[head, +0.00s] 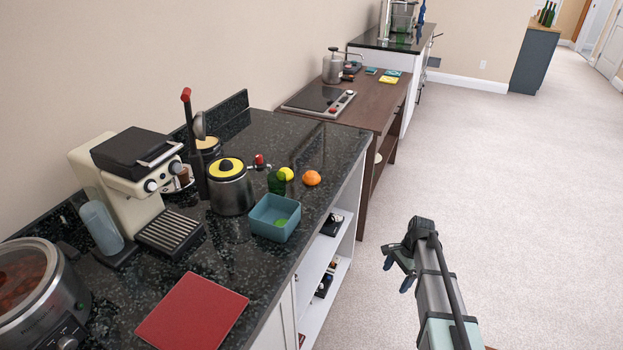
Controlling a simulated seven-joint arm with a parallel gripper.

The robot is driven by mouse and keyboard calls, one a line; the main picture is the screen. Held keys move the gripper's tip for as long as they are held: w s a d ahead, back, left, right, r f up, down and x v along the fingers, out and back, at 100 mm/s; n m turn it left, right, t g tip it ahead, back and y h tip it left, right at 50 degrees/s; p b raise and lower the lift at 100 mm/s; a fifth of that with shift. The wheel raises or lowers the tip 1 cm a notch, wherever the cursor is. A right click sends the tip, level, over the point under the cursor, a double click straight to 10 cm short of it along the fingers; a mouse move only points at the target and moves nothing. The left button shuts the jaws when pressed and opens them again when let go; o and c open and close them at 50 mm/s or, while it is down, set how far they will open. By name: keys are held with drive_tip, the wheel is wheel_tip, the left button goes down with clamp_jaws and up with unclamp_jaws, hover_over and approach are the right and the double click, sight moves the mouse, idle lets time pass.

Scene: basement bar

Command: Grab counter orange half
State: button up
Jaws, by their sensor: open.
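A small orange fruit piece (312,178) lies on the dark speckled counter (330,150) near its front edge, in the head view. I cannot tell whether it is a half or whole. A yellow piece (286,174) lies just left of it. My gripper (397,273) is open and empty, out over the carpet to the right of the counter. It is apart from the orange piece, lower and to the right in the picture. Nothing hides the orange piece.
A teal square container (275,217) stands nearer than the orange piece. A juicer with a yellow top (231,185) and a dark green object (277,183) are to its left. A red board (192,311) and coffee machine (130,185) are nearer. Counter right of the orange piece is clear.

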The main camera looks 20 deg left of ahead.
drive_tip(key=w+a+r+m+t+y, duration=0.1)
drive_tip(key=w+a+r, duration=0.4)
drive_tip(key=r, duration=0.5)
drive_tip(key=w+a+r+m, duration=0.2)
drive_tip(key=w+a+r, duration=0.1)
drive_tip(key=a+r, duration=0.55)
drive_tip(key=w+a+r+m+t+y, duration=0.1)
drive_tip(key=w+a+r, duration=0.3)
drive_tip(key=r, duration=0.8)
drive_tip(key=s+a+r+m+h, duration=0.2)
drive_tip(key=s+a+r+m, duration=0.15)
drive_tip(key=a+r, duration=0.35)
drive_tip(key=s+a+r+m+h, duration=0.2)
drive_tip(key=s+a+r+m, duration=0.15)
drive_tip(key=a, duration=0.65)
hover_over(312, 172)
drive_tip(key=a, duration=0.1)
wheel_tip(312, 172, down, 7)
drive_tip(key=shift+s+f, duration=0.1)
drive_tip(key=shift+s, duration=0.05)
drive_tip(key=shift+d+f, duration=0.2)
drive_tip(key=shift+f, duration=0.5)
drive_tip(key=shift+d+f, duration=0.15)
drive_tip(key=shift+f, duration=0.85)
drive_tip(key=shift+d+f, duration=0.15)
drive_tip(key=shift+f, duration=0.8)
